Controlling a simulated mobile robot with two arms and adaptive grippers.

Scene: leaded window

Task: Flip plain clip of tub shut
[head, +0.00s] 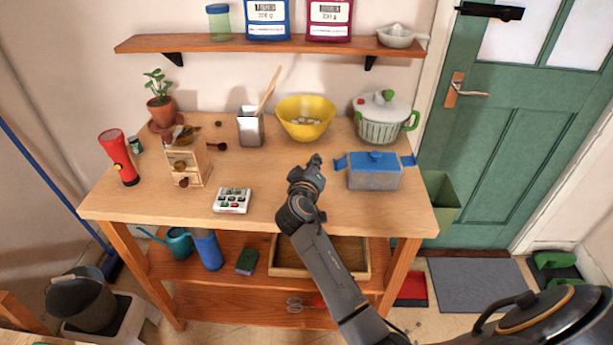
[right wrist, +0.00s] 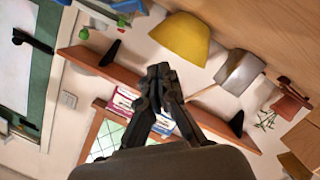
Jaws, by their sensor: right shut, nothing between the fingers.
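The tub (head: 374,180) is a grey box with a blue lid (head: 376,161), standing near the right end of the wooden table. A blue clip (head: 340,164) sticks out at its left end and another blue clip (head: 409,161) at its right end. Both look swung outward; I cannot tell which is the plain one. My right gripper (head: 315,161) is shut and empty, just left of the left clip and apart from it. My left gripper is not in view.
The table (head: 285,195) is bare around my right gripper.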

